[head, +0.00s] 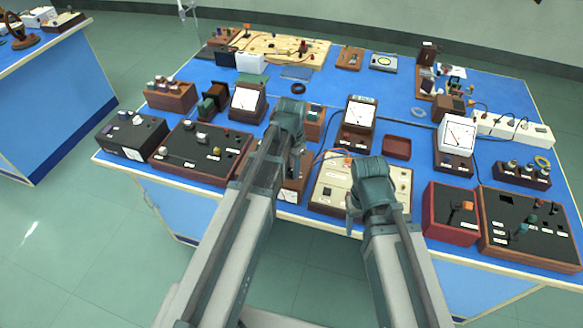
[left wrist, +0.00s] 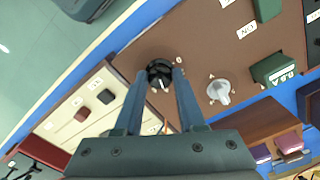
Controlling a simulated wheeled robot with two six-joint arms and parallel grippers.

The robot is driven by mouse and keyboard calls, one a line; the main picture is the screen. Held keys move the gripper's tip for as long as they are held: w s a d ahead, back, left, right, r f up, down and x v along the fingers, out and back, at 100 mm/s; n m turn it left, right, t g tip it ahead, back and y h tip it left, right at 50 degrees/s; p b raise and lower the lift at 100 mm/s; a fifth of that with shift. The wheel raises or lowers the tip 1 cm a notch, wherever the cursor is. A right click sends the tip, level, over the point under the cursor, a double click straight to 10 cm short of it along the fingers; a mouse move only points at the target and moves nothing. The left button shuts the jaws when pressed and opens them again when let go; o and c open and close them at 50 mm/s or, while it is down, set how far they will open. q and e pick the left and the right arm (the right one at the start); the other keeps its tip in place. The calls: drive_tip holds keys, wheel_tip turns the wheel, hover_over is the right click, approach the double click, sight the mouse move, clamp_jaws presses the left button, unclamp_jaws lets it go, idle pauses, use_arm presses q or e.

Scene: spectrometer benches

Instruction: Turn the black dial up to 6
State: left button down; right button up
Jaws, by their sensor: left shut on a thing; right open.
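The black dial (left wrist: 159,72) is a small round knob with a white mark, on a brown panel (left wrist: 225,52) in the left wrist view. My left gripper (left wrist: 159,80) is shut on it, one finger on each side. A grey knob (left wrist: 219,90) and a green block (left wrist: 275,68) are on the same panel. In the head view my left gripper (head: 295,166) reaches down at a brown box (head: 291,190), and my arm hides the dial there. My right gripper (head: 350,220) is open and empty, by the front edge of the cream panel box (head: 328,190).
The blue bench (head: 225,78) is crowded with instrument boxes. A black-topped box (head: 200,150) is left of my left arm. A red box (head: 450,215) and a wide dark panel (head: 525,228) are at the right. A meter (head: 360,112) stands behind.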

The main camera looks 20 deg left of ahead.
sight(291, 171)
use_arm(q)
drive_tip(key=c, duration=0.5)
unclamp_jaws()
wheel_tip(291, 171, up, 14)
drive_tip(key=p, duration=1.3)
drive_tip(key=shift+p, duration=0.4)
drive_tip(key=shift+f, duration=0.15)
drive_tip(key=s+d+f+n+b, duration=0.1)
drive_tip(key=s+d+f+b, duration=0.2)
drive_tip(key=s+d, duration=0.2)
drive_tip(key=s+d+f+n+y+b, duration=0.1)
drive_tip(key=s+d+f+b, duration=0.2)
drive_tip(key=s+d, duration=0.3)
drive_tip(key=s, duration=0.4)
drive_tip(key=shift+n, duration=0.4)
